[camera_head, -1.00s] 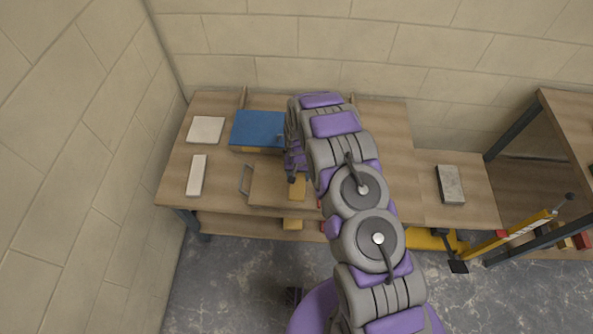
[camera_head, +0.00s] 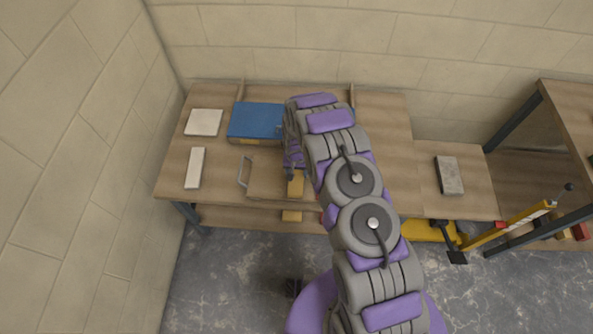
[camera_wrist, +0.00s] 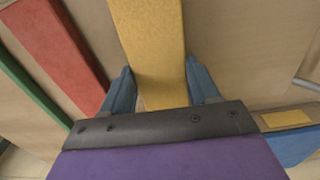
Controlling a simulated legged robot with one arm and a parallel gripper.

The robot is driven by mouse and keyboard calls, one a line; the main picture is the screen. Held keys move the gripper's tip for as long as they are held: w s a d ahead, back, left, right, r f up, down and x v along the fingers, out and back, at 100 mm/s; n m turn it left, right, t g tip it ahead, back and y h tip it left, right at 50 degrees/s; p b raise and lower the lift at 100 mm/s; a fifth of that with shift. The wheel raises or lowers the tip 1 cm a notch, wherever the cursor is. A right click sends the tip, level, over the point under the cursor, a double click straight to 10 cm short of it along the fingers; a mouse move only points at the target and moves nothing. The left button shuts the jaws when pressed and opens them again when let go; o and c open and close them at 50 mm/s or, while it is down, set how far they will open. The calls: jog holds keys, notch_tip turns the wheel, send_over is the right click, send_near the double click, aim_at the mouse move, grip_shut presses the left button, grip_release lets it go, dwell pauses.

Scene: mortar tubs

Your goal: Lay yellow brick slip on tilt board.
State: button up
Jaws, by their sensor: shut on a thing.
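The yellow brick slip (camera_wrist: 150,40) lies between the blue fingers of my gripper (camera_wrist: 158,82) in the wrist view, and the gripper is shut on it. Its far end runs out of the top of that view. In the head view the yellow slip (camera_head: 295,186) shows just below my gripper (camera_head: 291,170), which my arm partly hides. A wooden board with a grey handle (camera_head: 264,182), seemingly the tilt board, lies beside and under them. I cannot tell whether the slip touches it.
A red slip (camera_wrist: 60,50) and a green slip (camera_wrist: 32,95) lie left of my gripper in the wrist view. A blue case (camera_head: 256,120), a pale square tile (camera_head: 204,122) and a white slip (camera_head: 195,168) are on the table's left. A grey block (camera_head: 449,175) lies right.

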jog(key=shift+a+f, duration=0.2)
jog(key=shift+f, duration=0.05)
jog(key=o, duration=1.5)
jog(key=shift+d, duration=0.1)
jog(key=shift+c, duration=0.2)
jog(key=shift+r, duration=0.15)
notch_tip(320, 180, up, 16)
jog(key=p, duration=0.2)
jog(key=s+d+r, duration=0.3)
jog(key=s+r, duration=0.1)
jog(key=r, duration=0.4)
jog(key=s+d+r, duration=0.4)
jog(key=r, duration=0.4)
jog(key=s+d+r, duration=0.3)
jog(key=s+r, duration=0.1)
jog(key=r, duration=0.4)
jog(key=s+d+r, duration=0.2)
jog(key=s+r, duration=0.1)
jog(key=s, duration=0.6)
jog(key=s+d+r+g, duration=0.1)
jog(key=s+r, duration=0.3)
jog(key=s, duration=0.5)
jog(key=s+d+r, duration=0.3)
jog(key=s, duration=0.7)
jog(key=shift+d+r+g, duration=0.15)
jog(key=shift+g, duration=0.25)
